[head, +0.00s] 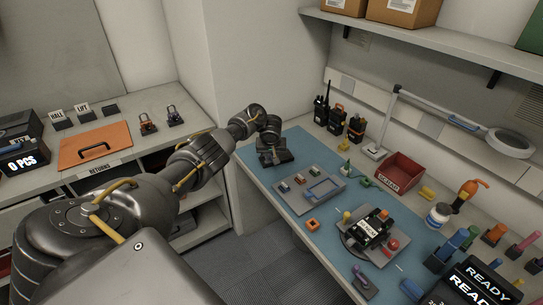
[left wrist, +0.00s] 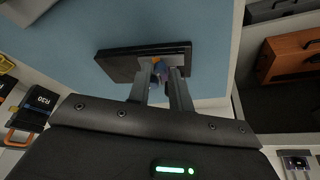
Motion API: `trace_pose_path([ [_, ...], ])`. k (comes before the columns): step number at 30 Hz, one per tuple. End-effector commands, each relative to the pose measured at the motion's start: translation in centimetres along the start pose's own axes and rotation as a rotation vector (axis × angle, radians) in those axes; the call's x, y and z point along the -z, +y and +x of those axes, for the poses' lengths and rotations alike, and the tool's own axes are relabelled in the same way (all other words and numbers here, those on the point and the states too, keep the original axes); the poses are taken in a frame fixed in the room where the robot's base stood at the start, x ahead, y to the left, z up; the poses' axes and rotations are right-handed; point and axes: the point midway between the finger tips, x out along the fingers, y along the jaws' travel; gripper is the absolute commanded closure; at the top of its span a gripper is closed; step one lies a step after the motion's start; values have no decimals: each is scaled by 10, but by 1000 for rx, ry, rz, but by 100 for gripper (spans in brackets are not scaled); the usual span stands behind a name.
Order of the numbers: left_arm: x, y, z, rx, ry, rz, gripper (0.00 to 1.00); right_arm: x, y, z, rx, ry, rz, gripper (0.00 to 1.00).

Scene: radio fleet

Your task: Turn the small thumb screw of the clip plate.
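The clip plate, as far as I can tell, is the dark flat block (head: 277,158) at the far left end of the blue mat. It shows as a black plate (left wrist: 118,64) in the left wrist view. My left gripper (head: 268,143) reaches down over it. In the left wrist view its two fingers (left wrist: 160,72) stand a little apart at the plate's edge. A small orange and purple-blue piece (left wrist: 156,69), perhaps the thumb screw, shows between the fingertips. I cannot tell whether the fingers touch it. My right gripper is not in view.
A grey tray (head: 297,207) with small parts lies near the plate. A radio on a round stand (head: 372,232), a red bin (head: 403,172) and upright radios (head: 337,118) stand farther right. A side counter with an orange panel (head: 95,145) is at left.

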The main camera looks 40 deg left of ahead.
Motion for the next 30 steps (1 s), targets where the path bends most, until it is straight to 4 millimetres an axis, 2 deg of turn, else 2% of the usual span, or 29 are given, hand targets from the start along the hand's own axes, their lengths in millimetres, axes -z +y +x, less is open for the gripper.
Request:
trace_pose_path([
  [1,0,0,0,0,0,0,86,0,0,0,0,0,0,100],
  [4,0,0,0,0,0,0,99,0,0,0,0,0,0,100],
  [5,0,0,0,0,0,0,100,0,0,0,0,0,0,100],
  [11,0,-1,-3,-13,-2,32,100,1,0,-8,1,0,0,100],
  [17,0,-2,-3,-74,-4,179,100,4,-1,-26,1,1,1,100],
  [22,0,-2,0,-107,-2,258,100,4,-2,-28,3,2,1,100],
  [30,0,-2,0,-110,-1,266,100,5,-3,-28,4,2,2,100],
])
